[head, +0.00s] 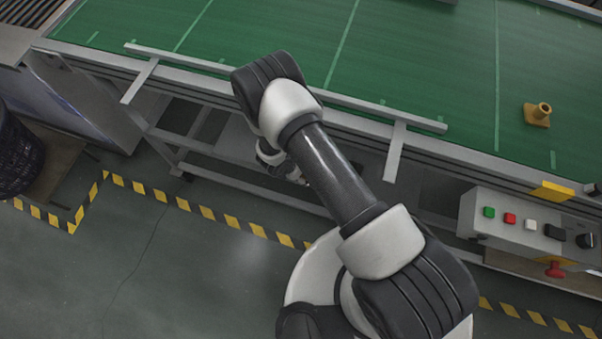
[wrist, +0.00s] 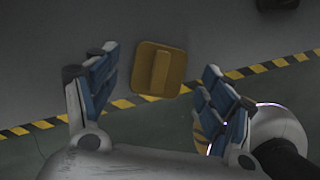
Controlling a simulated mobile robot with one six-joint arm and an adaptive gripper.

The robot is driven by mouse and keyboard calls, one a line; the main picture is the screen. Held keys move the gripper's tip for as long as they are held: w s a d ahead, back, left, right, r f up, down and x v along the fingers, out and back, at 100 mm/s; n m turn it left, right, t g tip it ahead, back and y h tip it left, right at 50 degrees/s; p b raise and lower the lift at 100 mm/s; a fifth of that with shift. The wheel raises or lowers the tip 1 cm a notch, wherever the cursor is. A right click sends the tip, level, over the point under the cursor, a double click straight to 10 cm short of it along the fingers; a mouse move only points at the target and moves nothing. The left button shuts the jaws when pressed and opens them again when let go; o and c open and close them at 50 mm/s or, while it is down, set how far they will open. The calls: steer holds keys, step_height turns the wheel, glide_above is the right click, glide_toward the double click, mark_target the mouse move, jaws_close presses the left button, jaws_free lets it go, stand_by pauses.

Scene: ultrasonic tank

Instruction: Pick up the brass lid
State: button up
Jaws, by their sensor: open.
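In the wrist view a square brass-yellow lid (wrist: 172,85) with a raised bar handle shows between the two blue-padded fingers of my gripper (wrist: 160,62). The fingers are spread wide, with a gap on each side of the lid, and nothing is gripped. The lid covers part of a striped floor line; its height and what supports it cannot be told. In the head view my arm hides the fingers, and I cannot make out this lid there.
A green conveyor (head: 420,70) with a grey side rail (head: 300,95) runs across the head view. A brass fitting (head: 537,115) with a round hollow top stands on it at the right. A control box (head: 520,225) with buttons is below. A dark basket (head: 18,155) stands left.

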steer(key=shift+w+d+f, duration=0.1)
steer(key=shift+d+f, duration=0.05)
steer(key=shift+f, duration=0.3)
steer(key=shift+r, duration=0.1)
steer(key=shift+c, duration=0.5)
steer(key=c, duration=1.4)
